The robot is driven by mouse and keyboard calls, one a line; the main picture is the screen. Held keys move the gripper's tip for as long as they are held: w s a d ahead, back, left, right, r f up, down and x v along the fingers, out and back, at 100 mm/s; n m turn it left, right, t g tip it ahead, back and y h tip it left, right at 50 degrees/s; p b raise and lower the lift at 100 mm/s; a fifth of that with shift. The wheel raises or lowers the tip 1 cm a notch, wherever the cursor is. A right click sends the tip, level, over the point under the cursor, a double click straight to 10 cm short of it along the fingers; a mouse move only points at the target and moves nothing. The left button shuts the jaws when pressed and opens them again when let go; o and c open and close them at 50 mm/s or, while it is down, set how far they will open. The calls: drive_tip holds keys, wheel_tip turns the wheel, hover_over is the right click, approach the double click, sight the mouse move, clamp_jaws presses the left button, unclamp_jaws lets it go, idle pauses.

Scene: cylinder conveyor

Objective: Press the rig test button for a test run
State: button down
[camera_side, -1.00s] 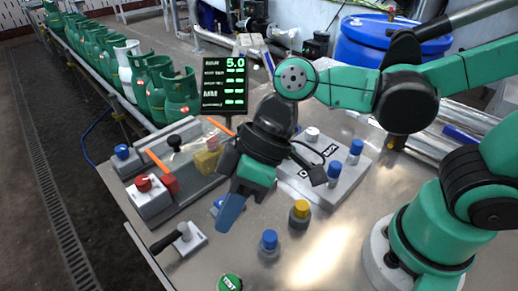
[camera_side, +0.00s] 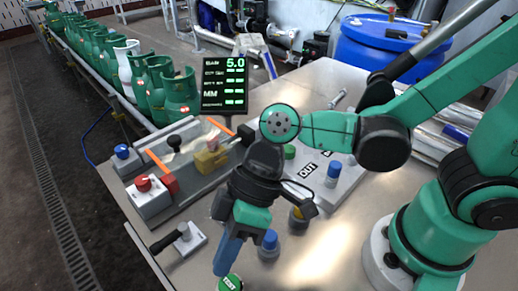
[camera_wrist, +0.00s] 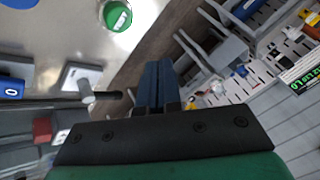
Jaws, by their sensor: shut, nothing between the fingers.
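The round green test button (camera_side: 230,283) sits at the front edge of the metal table in the side view, partly cut off by the bottom of the picture. It also shows in the wrist view (camera_wrist: 117,16), up and left of my fingertips. My gripper (camera_side: 221,272) points downward with its blue fingers together and empty. In the side view the fingertips appear just behind and left of the button; whether they touch it cannot be told. In the wrist view the shut fingers (camera_wrist: 154,68) show apart from the button.
A lever switch (camera_side: 183,240) stands left of my gripper. A blue-topped knob (camera_side: 268,243) and a yellow-topped one (camera_side: 298,218) stand to its right. A red-button box (camera_side: 146,194), a rig and a black display (camera_side: 222,87) reading 5.0 lie behind. Green cylinders (camera_side: 153,85) line the conveyor.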

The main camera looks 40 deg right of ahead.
sight(232, 282)
drive_tip(key=shift+f, duration=2.5)
drive_tip(key=shift+r, duration=0.1)
idle(0.4)
drive_tip(key=shift+r, duration=2.4)
drive_tip(key=w+d+r+m+t+h, duration=0.1)
drive_tip(key=w+d+m+t+h, duration=0.1)
drive_tip(key=d, duration=0.5)
drive_tip(key=w+d+r+m+t+h, duration=0.2)
drive_tip(key=w+d+m+t+h, duration=0.1)
drive_tip(key=d+m, duration=0.2)
drive_tip(key=w+d+r+m+t+h, duration=0.2)
drive_tip(key=d+m+t, duration=0.1)
drive_tip(key=d, duration=0.6)
drive_tip(key=shift+w+d, duration=0.3)
drive_tip(key=shift+w, duration=0.1)
